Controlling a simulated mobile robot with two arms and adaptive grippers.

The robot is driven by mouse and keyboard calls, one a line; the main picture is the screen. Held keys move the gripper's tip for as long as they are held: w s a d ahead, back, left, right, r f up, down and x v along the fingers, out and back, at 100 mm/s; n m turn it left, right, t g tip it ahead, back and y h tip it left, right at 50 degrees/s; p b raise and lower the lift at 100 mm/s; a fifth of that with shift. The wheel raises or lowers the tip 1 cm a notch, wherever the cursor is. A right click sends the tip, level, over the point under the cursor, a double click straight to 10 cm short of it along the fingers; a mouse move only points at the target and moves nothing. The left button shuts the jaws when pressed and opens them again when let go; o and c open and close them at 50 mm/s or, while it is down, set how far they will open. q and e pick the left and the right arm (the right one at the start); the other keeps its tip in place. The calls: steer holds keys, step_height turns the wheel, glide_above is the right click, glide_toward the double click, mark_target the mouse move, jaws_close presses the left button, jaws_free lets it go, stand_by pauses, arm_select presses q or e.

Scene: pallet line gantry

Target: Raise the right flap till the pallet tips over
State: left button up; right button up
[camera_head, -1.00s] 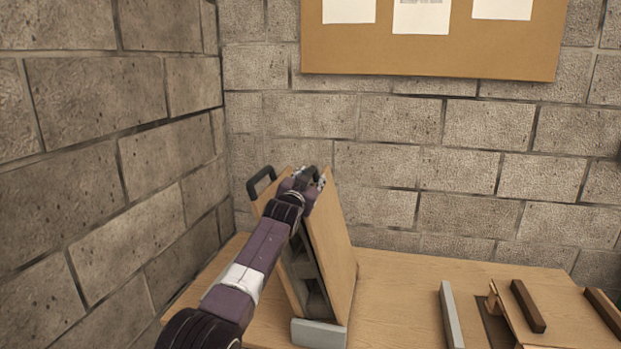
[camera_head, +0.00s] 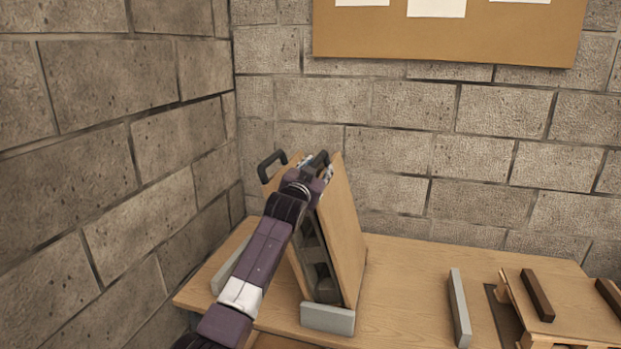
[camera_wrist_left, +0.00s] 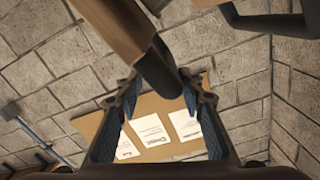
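The right flap (camera_head: 346,235) is a wooden panel standing steeply, its top leaning left. My left gripper (camera_head: 318,168) is at its top edge, at a dark handle (camera_head: 322,158). A second wooden panel with a dark handle (camera_head: 270,165) stands close on the left. Dark gaps and grey-brown blocks (camera_head: 318,268) show between the panels; I cannot tell clearly which part is the pallet. My right gripper is not in view.
A grey block (camera_head: 328,319) sits at the flap's front foot. A grey bar (camera_head: 460,307) and a wooden slatted piece with dark strips (camera_head: 565,315) lie on the right of the table (camera_head: 405,285). Block walls close off the left and back.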

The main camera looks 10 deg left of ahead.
arm_select(q)
steer(key=s, duration=0.7)
steer(key=shift+s+a, duration=0.1)
steer(key=shift+a, duration=0.05)
